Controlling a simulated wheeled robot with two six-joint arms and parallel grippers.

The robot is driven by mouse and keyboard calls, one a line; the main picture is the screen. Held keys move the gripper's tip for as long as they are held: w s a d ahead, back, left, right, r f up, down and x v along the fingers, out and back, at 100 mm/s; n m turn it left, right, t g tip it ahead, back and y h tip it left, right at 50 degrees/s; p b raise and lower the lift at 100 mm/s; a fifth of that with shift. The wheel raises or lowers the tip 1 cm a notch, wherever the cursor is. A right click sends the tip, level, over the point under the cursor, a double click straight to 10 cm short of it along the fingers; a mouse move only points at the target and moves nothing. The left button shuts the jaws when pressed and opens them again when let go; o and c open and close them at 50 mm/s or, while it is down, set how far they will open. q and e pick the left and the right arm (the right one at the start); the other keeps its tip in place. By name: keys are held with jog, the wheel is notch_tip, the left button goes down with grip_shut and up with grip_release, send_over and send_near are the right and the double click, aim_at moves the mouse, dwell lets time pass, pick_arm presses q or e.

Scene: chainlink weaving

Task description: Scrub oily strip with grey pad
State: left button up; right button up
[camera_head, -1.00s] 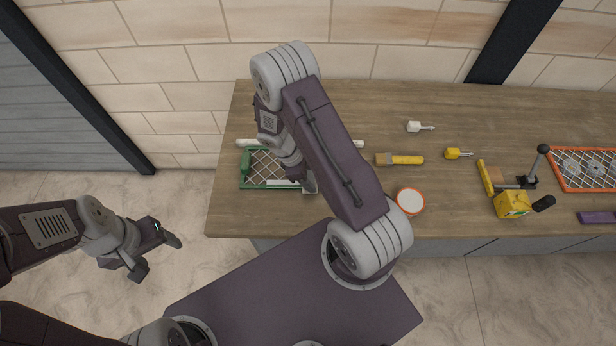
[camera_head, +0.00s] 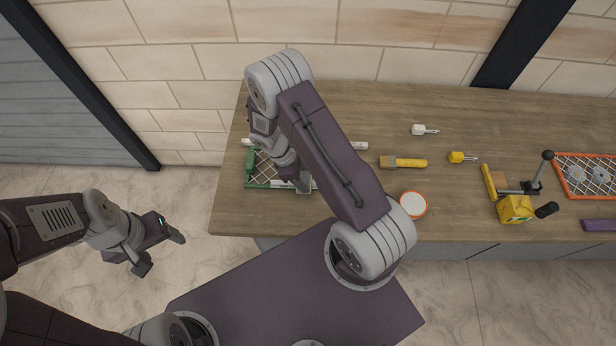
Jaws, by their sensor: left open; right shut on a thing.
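My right gripper (camera_head: 302,185) is low over the front right part of a green-framed panel with white chainlink mesh (camera_head: 265,169) at the bench's left end. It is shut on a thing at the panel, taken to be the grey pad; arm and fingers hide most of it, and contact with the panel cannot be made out. My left gripper (camera_head: 163,253) is open and empty, over the floor left of the bench.

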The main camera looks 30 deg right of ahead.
dwell(0.3)
jog(key=shift+s+d, duration=0.45)
jog(key=shift+d, duration=0.3)
jog(key=shift+s+d, duration=0.45)
jog(key=shift+d, duration=0.25)
jog(key=shift+a, duration=0.1)
jog(key=shift+w+a+r, duration=0.1)
jog(key=shift+w+a, duration=0.25)
jog(key=shift+a, duration=0.1)
jog(key=shift+w+a, duration=0.55)
jog(key=shift+a, duration=0.35)
